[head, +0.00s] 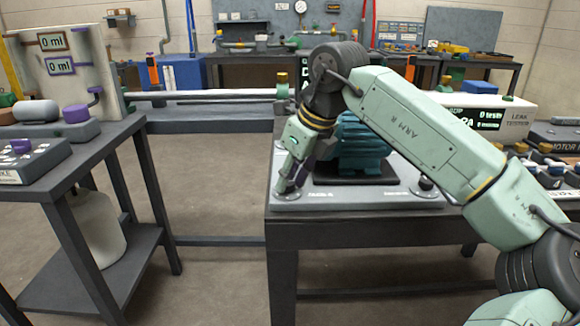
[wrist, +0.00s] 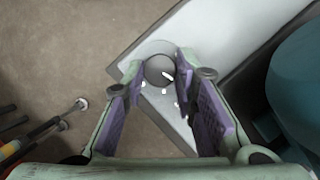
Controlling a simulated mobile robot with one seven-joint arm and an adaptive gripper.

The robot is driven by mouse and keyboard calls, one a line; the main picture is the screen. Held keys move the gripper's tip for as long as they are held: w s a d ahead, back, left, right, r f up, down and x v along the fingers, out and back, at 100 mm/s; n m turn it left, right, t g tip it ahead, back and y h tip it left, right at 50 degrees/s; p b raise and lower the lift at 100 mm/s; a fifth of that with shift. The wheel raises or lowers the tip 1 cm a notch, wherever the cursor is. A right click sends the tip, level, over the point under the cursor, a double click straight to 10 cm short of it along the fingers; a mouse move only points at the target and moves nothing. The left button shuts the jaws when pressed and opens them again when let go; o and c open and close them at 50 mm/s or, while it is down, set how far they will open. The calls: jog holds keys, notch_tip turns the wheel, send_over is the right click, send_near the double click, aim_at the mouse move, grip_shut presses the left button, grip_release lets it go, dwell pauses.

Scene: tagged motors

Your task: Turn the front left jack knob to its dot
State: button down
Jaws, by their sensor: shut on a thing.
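The front left jack knob (wrist: 158,70) is a round dark grey knob with a white pointer mark, on a corner of the light grey base plate (wrist: 190,130). The pointer points to the lower right in the wrist view. Small white marks (wrist: 164,91) lie on the plate below the knob; I cannot tell which is its dot. My gripper (wrist: 161,68) has its purple-padded fingers on either side of the knob, shut on it. In the head view my gripper (head: 289,188) reaches down to the plate's front left corner and largely hides the knob.
A teal motor (head: 362,150) stands on a black pad on the plate. Another jack knob (head: 425,184) is at the front right. The dark table (head: 330,236) carries the plate. A side bench (head: 60,170) stands at left, with open floor between.

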jog(key=shift+w+r+n+g+y+p, duration=0.1)
jog(key=shift+n+g+y+p, duration=0.2)
jog(key=shift+n+p, duration=0.75)
jog(key=shift+n, duration=0.45)
jog(key=c, duration=1.3)
grip_release()
jog(key=shift+d, duration=0.1)
jog(key=v, duration=1.2)
jog(key=shift+w, duration=0.1)
